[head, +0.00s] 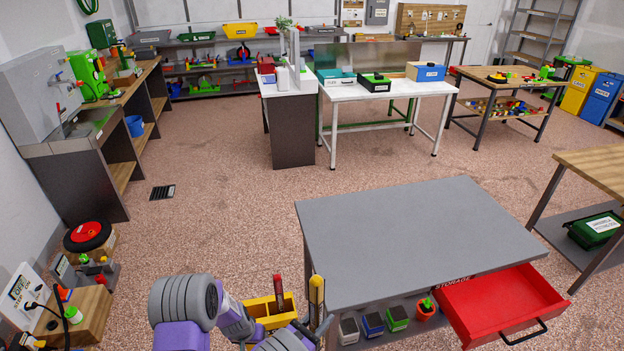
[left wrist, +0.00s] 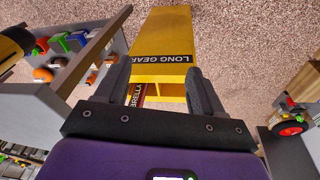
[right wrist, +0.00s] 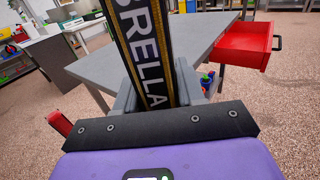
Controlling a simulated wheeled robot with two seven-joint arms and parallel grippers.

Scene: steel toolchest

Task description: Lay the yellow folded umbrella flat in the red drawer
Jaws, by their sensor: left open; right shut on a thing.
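The yellow folded umbrella (head: 316,292) stands roughly upright in my right gripper (head: 314,328), left of the grey table's near corner. In the right wrist view the umbrella (right wrist: 143,45) shows a black strip with white letters, and my right gripper (right wrist: 156,88) is shut on it. The red drawer (head: 490,305) is pulled out at the table's right end and looks empty; it also shows in the right wrist view (right wrist: 243,45). My left gripper (left wrist: 158,85) is open over the yellow "LONG GEAR" bin (left wrist: 155,35). A red umbrella (left wrist: 136,95) shows in that bin, apparently not gripped.
The grey tabletop (head: 410,240) is bare and lies between the umbrella and the drawer. Small bins and a pot (head: 425,309) sit on its lower shelf. The red umbrella (head: 278,288) stands up from the yellow bin (head: 262,308). A wooden-topped table (head: 595,175) stands at right.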

